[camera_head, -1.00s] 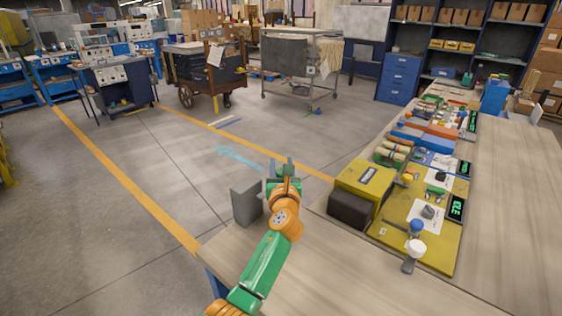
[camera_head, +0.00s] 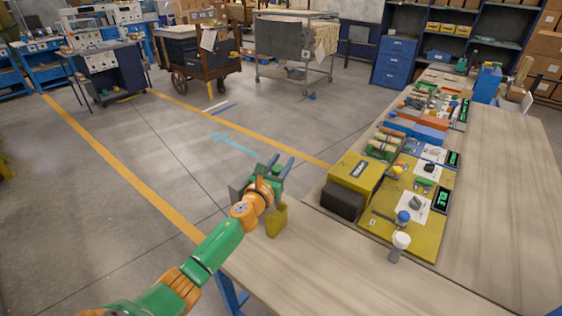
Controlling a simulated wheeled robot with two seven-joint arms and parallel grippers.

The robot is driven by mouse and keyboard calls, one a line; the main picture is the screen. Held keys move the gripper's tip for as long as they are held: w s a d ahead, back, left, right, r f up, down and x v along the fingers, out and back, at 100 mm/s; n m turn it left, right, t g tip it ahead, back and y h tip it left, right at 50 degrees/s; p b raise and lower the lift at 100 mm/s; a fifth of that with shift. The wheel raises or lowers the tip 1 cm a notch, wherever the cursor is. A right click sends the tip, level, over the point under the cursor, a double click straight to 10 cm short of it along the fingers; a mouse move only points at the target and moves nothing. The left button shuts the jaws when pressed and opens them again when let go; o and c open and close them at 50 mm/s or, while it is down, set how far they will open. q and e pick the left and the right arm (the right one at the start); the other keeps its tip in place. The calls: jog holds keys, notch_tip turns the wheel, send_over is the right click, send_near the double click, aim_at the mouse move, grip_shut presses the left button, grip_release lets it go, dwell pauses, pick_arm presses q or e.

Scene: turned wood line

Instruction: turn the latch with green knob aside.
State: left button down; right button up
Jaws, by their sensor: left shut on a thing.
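My left arm comes in from the lower left and its gripper (camera_head: 277,168) is at the near left corner of the table. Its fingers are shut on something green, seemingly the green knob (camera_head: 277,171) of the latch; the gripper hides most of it. A grey upright plate (camera_head: 236,189) shows just left of the gripper, partly hidden by it. A small yellow block (camera_head: 277,221) stands on the table just below the gripper. Whether plate and block belong to the latch, I cannot tell. My right gripper is not in view.
A yellow box with a black front (camera_head: 343,200) stands right of the gripper. Beside it is a yellow board (camera_head: 427,241) with a blue knob (camera_head: 403,216), and a white-topped item (camera_head: 401,240) stands at its front edge. The wooden table (camera_head: 495,240) is clear at right and in front.

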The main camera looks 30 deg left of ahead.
aim_at(275, 172)
pick_arm(q)
jog(key=shift+c, duration=2.1)
grip_release()
jog(key=shift+s+d, duration=0.2)
jog(key=shift+s, duration=0.95)
jog(key=shift+s+d, duration=0.2)
jog(key=shift+s, duration=0.95)
jog(key=shift+s+d, duration=0.2)
jog(key=shift+s, duration=0.95)
